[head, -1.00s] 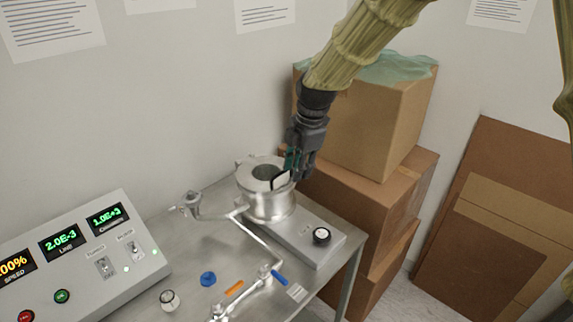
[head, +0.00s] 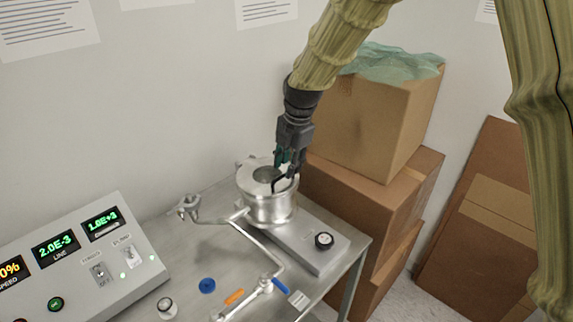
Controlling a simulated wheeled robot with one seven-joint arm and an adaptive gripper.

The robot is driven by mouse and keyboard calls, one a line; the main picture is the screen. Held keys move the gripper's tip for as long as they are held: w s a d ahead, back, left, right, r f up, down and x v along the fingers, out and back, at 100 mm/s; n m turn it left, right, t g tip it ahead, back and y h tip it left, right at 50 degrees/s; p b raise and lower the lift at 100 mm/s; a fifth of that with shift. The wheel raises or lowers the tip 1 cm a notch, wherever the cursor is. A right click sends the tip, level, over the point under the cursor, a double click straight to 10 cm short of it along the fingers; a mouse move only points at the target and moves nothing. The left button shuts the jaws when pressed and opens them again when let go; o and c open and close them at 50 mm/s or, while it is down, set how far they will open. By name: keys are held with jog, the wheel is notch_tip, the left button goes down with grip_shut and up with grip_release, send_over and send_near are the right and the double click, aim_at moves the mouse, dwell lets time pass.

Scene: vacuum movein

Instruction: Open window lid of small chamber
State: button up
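The small chamber (head: 269,208) is a silvery metal cylinder on a flat base on the bench. Its round window lid (head: 256,185) lies on top, with a dark window in the middle, and looks closed. A thin dark handle-like piece (head: 279,184) shows at the lid's right side. My gripper (head: 287,167) is dark with green finger pads and points down over the right part of the lid, close to this piece. I cannot tell whether the fingers touch it or grip it.
A control box (head: 85,262) with lit displays stands at the left. Thin pipework (head: 262,252) with blue and orange handles runs in front of the chamber. Stacked cardboard boxes (head: 366,205) stand close behind and right of the bench.

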jog(key=shift+w+a+f, duration=0.1)
jog(key=shift+a+f, duration=0.1)
jog(key=shift+f, duration=0.85)
grip_shut()
